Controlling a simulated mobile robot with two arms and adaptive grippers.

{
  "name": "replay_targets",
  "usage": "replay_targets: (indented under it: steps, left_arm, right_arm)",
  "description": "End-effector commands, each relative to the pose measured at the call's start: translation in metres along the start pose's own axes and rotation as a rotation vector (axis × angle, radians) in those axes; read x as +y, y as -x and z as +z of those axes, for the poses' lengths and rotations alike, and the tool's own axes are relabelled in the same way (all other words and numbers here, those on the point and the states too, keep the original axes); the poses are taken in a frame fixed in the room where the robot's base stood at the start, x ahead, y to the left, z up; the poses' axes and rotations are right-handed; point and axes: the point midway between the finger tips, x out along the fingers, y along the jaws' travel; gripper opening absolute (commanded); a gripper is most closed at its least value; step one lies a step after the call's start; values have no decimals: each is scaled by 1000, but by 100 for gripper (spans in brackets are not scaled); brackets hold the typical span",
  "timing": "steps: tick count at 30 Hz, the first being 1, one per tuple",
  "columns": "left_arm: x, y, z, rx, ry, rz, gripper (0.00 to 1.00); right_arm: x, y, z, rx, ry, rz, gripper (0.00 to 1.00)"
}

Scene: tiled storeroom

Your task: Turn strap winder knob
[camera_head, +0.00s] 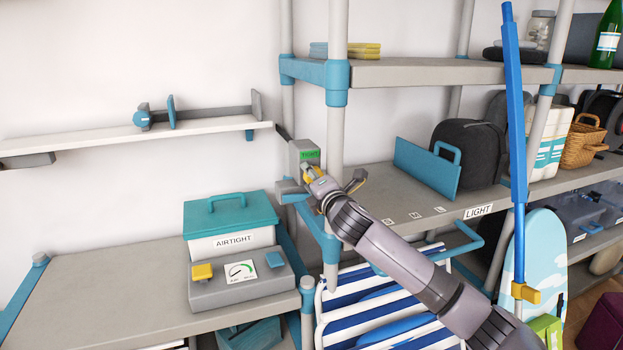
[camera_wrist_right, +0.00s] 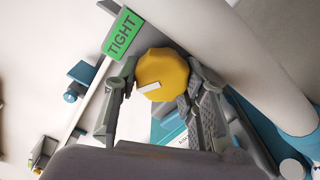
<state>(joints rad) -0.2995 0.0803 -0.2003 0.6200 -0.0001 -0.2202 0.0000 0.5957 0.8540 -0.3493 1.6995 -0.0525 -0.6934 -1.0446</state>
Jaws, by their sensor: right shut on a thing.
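The strap winder knob is a yellow faceted knob (camera_wrist_right: 166,70) with a white pointer mark, seen in the right wrist view between my fingers. In the head view only a little of the yellow knob (camera_head: 310,174) shows by the fingers. A green sign reading TIGHT (camera_head: 310,155) sits on the grey winder housing just above it; the sign also shows in the right wrist view (camera_wrist_right: 122,34). My right gripper (camera_head: 318,183) is shut on the knob, with one finger on each side (camera_wrist_right: 158,88). My left gripper is not in view.
A shelf post (camera_head: 337,120) stands close beside the winder. A white wall shelf (camera_head: 130,133) is at left. A teal-lidded AIRTIGHT box (camera_head: 232,225) and a grey gauge box (camera_head: 240,283) stand below left. A shelf labelled LIGHT (camera_head: 400,190) lies at right.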

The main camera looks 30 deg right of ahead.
Motion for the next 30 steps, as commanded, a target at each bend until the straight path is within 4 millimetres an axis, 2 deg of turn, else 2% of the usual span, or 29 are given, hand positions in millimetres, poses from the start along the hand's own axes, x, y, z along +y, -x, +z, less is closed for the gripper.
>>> replay_targets:
  steps: [8, 30]
  left_arm:
    - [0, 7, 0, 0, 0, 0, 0]
    - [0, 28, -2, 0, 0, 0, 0]
  right_arm:
    - [1, 0, 0, 1, -163, -3, 10]
    - [4, 0, 1, 1, -832, -4, 10]
